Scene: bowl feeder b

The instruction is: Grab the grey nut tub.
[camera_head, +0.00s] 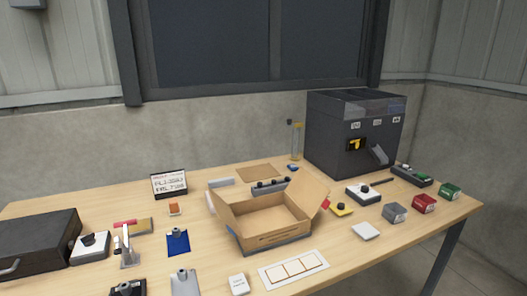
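The grey nut tub (394,212) is most likely the small grey box with a pale label on its front, near the right front edge of the table. It stands upright in a slanting row with a red tub (424,204) and a green tub (450,191) to its right, with small gaps between them. Nothing touches it from above and it is fully visible. My gripper is not in view.
An open cardboard box (268,238) stands mid-table. A dark feeder machine (335,140) stands at the back right.

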